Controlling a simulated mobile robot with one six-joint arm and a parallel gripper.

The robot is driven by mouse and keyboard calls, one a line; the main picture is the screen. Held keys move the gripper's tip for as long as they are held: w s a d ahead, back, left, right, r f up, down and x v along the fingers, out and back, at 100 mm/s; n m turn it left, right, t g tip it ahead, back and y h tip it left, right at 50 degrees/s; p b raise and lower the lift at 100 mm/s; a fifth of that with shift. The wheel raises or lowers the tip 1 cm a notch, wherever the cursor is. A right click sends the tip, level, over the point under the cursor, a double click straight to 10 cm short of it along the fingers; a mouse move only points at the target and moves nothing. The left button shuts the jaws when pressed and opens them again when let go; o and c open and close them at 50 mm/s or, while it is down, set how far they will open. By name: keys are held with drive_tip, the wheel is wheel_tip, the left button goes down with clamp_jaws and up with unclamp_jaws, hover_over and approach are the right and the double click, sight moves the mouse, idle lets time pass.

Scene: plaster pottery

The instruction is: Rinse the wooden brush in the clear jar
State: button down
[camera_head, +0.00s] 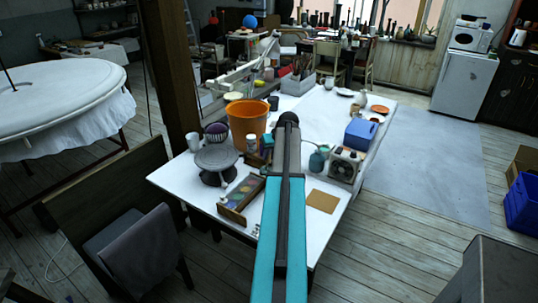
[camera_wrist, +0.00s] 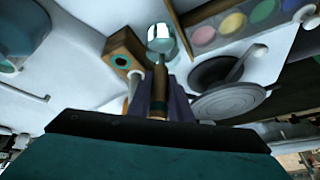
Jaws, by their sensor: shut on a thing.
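In the wrist view my gripper (camera_wrist: 159,82) is shut on the wooden brush (camera_wrist: 159,98), a brown stick standing out between the dark fingers. A shiny, pale glassy round thing, which looks like the clear jar (camera_wrist: 161,36), shows just past the brush's far end. I cannot tell whether the brush's end is inside it, above it or beside it. In the head view my arm covers the middle of the table, and I can make out neither the gripper, the brush nor the clear jar.
The white table (camera_head: 185,182) holds a paint palette box (camera_head: 241,196), a grey turntable (camera_head: 217,161), an orange bucket (camera_head: 246,120), a small heater-like box (camera_head: 344,164) and a blue box (camera_head: 361,133). A wooden block with a teal hole (camera_wrist: 122,61) stands left of the jar in the wrist view.

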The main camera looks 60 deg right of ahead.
drive_tip(key=shift+f+b, duration=0.6)
drive_tip(key=shift+f, duration=0.8)
drive_tip(key=shift+s, duration=0.15)
